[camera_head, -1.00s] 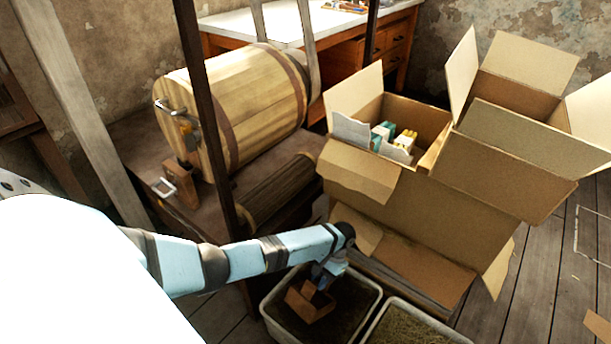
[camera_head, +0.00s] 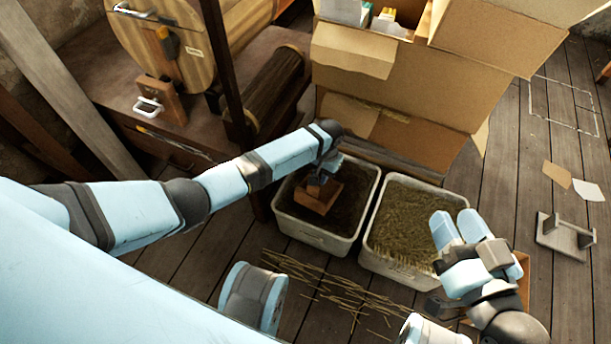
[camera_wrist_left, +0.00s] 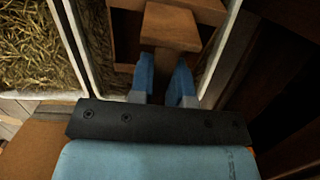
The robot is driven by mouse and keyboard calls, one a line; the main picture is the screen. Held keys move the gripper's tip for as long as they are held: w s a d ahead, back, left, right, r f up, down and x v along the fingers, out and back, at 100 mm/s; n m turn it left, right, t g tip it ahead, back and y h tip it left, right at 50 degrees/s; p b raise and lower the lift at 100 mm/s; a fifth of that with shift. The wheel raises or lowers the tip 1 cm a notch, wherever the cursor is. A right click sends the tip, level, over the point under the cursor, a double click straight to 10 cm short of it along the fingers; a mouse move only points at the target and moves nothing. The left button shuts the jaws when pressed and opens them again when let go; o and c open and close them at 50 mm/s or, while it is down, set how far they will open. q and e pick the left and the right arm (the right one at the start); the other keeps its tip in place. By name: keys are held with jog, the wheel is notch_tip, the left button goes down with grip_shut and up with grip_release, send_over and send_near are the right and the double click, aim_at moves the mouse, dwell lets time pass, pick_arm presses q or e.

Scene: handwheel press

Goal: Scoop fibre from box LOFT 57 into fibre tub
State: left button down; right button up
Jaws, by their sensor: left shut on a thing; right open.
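My left gripper (camera_head: 322,180) is shut on a wooden scoop (camera_head: 316,198). The scoop is over or in the left white tub (camera_head: 300,232), which holds dark material; I cannot tell whether it touches the material. In the left wrist view, the blue fingers (camera_wrist_left: 163,78) close on the scoop's wooden block (camera_wrist_left: 170,28). The scoop's contents are mostly hidden. A second white tub (camera_head: 392,268), full of straw-like fibre, stands just right of it. My right gripper (camera_head: 457,215) is open and empty above that tub's right side. No LOFT 57 label is readable.
An open cardboard box (camera_head: 400,95) with torn flaps stands behind the tubs. A wooden barrel (camera_head: 165,50) sits on a dark bench at left, beside a dark post. Loose straw (camera_head: 310,285) lies in front of the tubs. Floor at right is partly clear, with a grey bracket (camera_head: 565,235).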

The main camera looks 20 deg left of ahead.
pick_arm(q)
jog(key=shift+s+r, duration=0.15)
jog(key=shift+r, duration=0.1)
jog(key=shift+s+r+t+p, duration=0.2)
jog(key=shift+t+p, duration=0.1)
jog(key=shift+p, duration=0.1)
jog(key=shift+s+r+t+p, duration=0.4)
jog(key=shift+r+p, duration=0.05)
jog(key=shift+s+a+r+t, duration=0.1)
jog(key=shift+s+r+t, duration=0.35)
jog(key=shift+t, duration=0.05)
pick_arm(e)
jog(key=r, duration=0.1)
jog(key=r+t, duration=0.1)
jog(key=shift+s+a+r, duration=0.1)
jog(key=shift+a+r, duration=0.1)
jog(key=shift+r, duration=0.15)
